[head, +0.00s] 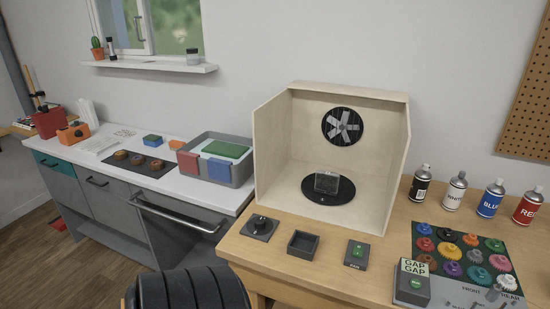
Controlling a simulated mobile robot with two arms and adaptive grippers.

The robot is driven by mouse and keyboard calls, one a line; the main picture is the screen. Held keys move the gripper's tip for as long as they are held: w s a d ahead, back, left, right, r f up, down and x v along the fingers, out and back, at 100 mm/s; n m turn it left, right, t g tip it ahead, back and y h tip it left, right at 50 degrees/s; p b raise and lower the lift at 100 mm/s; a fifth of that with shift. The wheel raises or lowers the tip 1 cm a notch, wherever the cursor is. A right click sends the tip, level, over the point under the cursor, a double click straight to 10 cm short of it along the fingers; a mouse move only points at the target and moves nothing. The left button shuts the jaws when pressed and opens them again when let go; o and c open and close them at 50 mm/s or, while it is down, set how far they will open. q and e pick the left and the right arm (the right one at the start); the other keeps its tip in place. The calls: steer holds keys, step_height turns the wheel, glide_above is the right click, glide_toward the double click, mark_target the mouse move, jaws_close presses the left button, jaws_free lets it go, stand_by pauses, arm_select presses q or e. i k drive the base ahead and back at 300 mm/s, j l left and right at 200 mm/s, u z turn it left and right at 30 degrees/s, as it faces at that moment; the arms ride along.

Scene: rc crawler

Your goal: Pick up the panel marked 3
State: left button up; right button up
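No mark "3" is legible on any panel from here. A small grey, square, panel-like piece (327,182) stands on the round black turntable (344,191) inside the open spray booth (277,145). At the left, a grey bin (237,181) has a green panel (226,149) on top. A red panel (188,163) and a blue panel (219,170) are at its front. Neither of my grippers is in view.
A dark ribbed object (190,290) fills the bottom edge.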

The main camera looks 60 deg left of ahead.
mark_target(324, 183)
steer(key=u, duration=1.7)
steer(key=i+j+z, duration=0.1)
steer(key=j+z, duration=0.25)
